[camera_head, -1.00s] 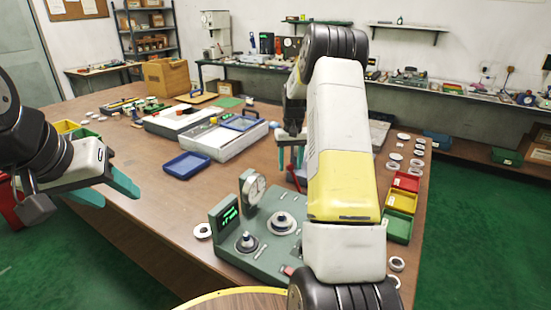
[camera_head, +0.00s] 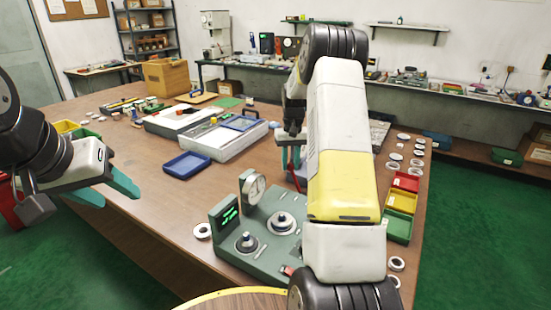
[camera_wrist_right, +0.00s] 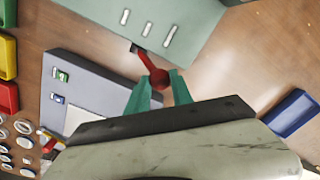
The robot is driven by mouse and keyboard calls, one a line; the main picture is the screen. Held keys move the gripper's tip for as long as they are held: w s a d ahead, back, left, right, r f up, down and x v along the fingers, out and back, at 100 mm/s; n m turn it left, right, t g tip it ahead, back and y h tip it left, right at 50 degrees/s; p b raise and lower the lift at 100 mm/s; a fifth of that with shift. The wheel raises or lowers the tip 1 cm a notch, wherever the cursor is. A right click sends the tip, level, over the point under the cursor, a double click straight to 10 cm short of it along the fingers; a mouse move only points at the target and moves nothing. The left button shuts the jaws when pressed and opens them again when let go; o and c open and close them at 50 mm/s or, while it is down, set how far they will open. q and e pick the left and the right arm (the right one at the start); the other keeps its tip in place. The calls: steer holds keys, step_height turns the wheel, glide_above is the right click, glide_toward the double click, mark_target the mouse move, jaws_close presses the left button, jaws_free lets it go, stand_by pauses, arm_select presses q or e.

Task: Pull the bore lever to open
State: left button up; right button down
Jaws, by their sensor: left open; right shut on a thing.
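The bore lever is a red lever with a round red knob (camera_wrist_right: 159,77), joined to the edge of the grey-green gauge station (camera_wrist_right: 180,20) in the right wrist view. My right gripper (camera_wrist_right: 159,83) has its teal fingertips shut around the knob. In the head view my right gripper (camera_head: 291,160) reaches down behind the station, and its own arm hides much of that area. The gauge station (camera_head: 262,262) carries a dial, a green-lit display and two round stepped posts. My left gripper (camera_head: 120,196) is open and empty over the left table edge.
A grey box with a white panel (camera_wrist_right: 85,95) lies close beside my right gripper in the wrist view. Red, yellow and green bins (camera_head: 401,202) and several rings stand at the table's right. A blue tray (camera_head: 187,164) lies left of centre, with bare table around it.

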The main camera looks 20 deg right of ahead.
steer(key=shift+d+r, duration=0.1)
stand_by(0.8)
steer(key=shift+s+d+r+t+y, duration=0.25)
steer(key=shift+s+d+t+y, duration=0.2)
steer(key=shift+s+d, duration=0.2)
steer(key=s+d+f+t+y, duration=0.1)
steer(key=s+d+t+y, duration=0.2)
steer(key=s+d, duration=0.3)
steer(key=shift+s+d+f, duration=0.3)
steer(key=shift+s+f, duration=0.1)
steer(key=shift+s, duration=0.55)
steer(key=shift+s+f+t, duration=0.1)
steer(key=shift+t, duration=0.15)
steer(key=c, duration=1.1)
jaws_free()
steer(key=shift+d, duration=0.1)
steer(key=shift+w+r, duration=0.2)
steer(key=shift+r, duration=0.05)
